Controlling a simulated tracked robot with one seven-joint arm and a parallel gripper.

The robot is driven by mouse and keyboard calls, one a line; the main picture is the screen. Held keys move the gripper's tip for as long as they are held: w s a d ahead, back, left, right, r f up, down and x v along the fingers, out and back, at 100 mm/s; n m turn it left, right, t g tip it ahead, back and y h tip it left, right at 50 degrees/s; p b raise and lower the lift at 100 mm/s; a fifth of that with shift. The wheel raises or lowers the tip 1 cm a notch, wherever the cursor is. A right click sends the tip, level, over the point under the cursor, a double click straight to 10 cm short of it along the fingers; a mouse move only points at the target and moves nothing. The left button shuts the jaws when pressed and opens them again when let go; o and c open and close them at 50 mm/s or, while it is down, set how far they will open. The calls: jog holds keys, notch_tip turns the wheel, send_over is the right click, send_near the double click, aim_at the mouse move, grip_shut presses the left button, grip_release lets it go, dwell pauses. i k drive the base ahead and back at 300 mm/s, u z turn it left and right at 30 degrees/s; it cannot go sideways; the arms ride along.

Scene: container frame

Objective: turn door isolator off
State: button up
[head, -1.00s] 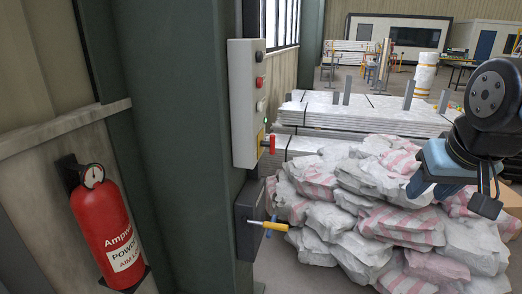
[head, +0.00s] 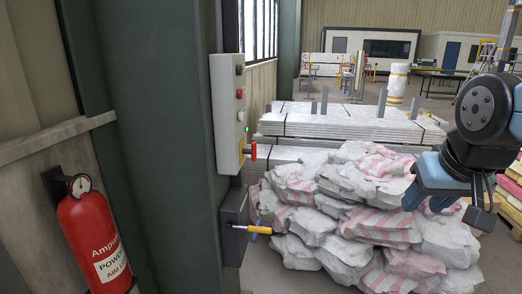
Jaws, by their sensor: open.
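A pale grey control box (head: 227,112) is fixed to the dark green column, with a red button, a green-lit part and other controls on its face. A red rotary handle (head: 253,151) sticks out near its bottom by a yellow plate. Below it is a dark box (head: 233,228) with a yellow handle (head: 261,230) pointing right. I cannot tell from labels which of these is the door isolator. My gripper (head: 452,205) is open and empty at the right, in front of the sacks and well apart from both handles. Its far side is partly hidden.
A red fire extinguisher (head: 94,235) hangs on the wall at lower left. The green column (head: 165,150) stands beside the boxes. White and pink sacks (head: 350,200) are heaped to the right of the boxes, with stacked panels (head: 340,122) behind. Open floor lies farther back.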

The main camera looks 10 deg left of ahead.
aim_at(252, 151)
jog(key=z, duration=0.05)
jog(key=i, duration=0.85)
jog(key=u, duration=0.1)
